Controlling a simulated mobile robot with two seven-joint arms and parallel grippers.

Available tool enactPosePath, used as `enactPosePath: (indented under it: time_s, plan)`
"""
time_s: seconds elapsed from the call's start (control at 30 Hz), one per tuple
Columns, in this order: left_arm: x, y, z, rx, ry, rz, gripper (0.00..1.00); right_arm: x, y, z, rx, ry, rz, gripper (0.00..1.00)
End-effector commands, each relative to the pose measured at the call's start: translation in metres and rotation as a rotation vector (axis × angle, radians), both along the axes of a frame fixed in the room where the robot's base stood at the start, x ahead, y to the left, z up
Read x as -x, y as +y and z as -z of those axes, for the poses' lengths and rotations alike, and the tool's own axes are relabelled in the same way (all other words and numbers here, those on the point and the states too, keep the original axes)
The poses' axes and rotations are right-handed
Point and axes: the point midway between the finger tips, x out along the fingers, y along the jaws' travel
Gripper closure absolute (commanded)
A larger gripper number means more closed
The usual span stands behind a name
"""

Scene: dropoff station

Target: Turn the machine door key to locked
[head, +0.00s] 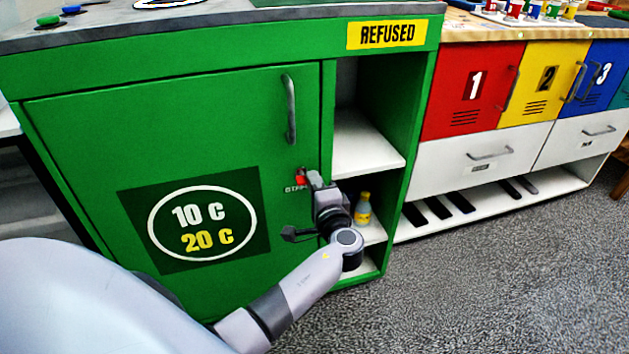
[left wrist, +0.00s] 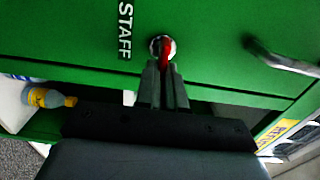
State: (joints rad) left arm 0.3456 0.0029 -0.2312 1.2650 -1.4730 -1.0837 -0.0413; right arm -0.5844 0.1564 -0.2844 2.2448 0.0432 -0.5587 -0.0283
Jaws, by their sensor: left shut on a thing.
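The green machine door (head: 220,110) is shut, with a grey handle and a "10 C 20 C" sign. A red key (head: 300,177) sits in its lock near the door's right edge, beside the word STAFF. In the left wrist view the red key (left wrist: 165,50) stands in a round silver lock (left wrist: 157,45). My left gripper (head: 314,181) is at the lock, its fingers (left wrist: 165,70) shut on the key. The fingers hide part of the key, and I cannot tell whether the lock is locked. My right gripper is not in view.
Open shelves (head: 365,150) stand right of the door, with a yellow bottle (head: 363,209) close to my left wrist. The door handle (head: 290,108) projects above the lock. Coloured numbered lockers (head: 468,88) stand at the right. The grey floor (head: 480,270) in front is clear.

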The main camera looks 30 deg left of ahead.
Motion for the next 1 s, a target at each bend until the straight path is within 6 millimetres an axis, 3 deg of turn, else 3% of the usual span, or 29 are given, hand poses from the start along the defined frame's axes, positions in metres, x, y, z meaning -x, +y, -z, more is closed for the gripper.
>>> enactPosePath:
  time_s: [0.43, 0.5, 0.53, 0.83, 1.0]
  plan:
    - [-0.002, 0.002, -0.004, -0.013, 0.002, 0.001, 1.0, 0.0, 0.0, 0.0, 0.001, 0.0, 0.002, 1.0]
    - [-0.002, 0.002, -0.004, -0.013, 0.002, 0.001, 0.72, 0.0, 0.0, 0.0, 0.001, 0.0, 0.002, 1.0]
    - [-0.002, 0.002, -0.003, -0.011, 0.002, 0.0, 0.66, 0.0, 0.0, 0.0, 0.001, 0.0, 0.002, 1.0]
    - [0.0, 0.0, -0.001, -0.007, 0.006, 0.001, 0.66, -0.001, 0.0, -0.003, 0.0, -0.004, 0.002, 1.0]
    - [0.013, -0.016, -0.002, -0.004, 0.007, 0.002, 0.66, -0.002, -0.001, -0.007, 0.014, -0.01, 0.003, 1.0]
